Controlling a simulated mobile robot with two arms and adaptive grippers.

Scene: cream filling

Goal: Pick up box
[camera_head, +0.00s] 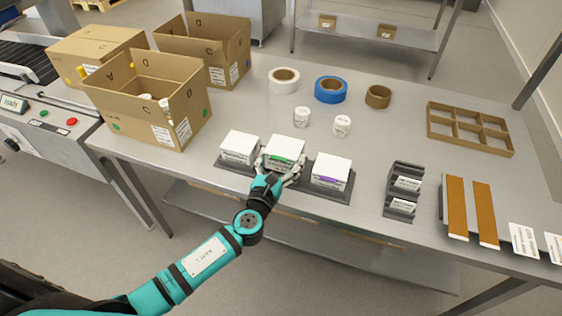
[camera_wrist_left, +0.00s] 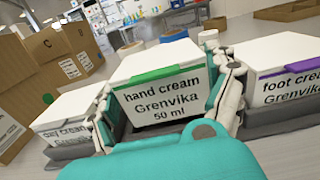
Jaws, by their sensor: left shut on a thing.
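Three small white boxes stand in a row in a dark grey holder (camera_head: 340,193) near the table's front edge. The middle box (camera_head: 285,146) has a green strip; in the left wrist view the hand cream box (camera_wrist_left: 160,88) reads "hand cream Grenvika 50 ml". My left gripper (camera_head: 281,170) is shut on this box, with a finger on each side. The left box (camera_head: 240,146) reads "day cream" in the wrist view. The right box (camera_head: 331,170) has a purple strip and reads "foot cream". I cannot tell if the held box is lifted. My right gripper is not in view.
Open cardboard boxes (camera_head: 135,95) stand at the left. Tape rolls (camera_head: 331,90) and two small white jars (camera_head: 302,117) are behind the holder. To the right are a dark rack (camera_head: 402,190), a cardboard divider (camera_head: 470,128) and orange strips (camera_head: 456,205).

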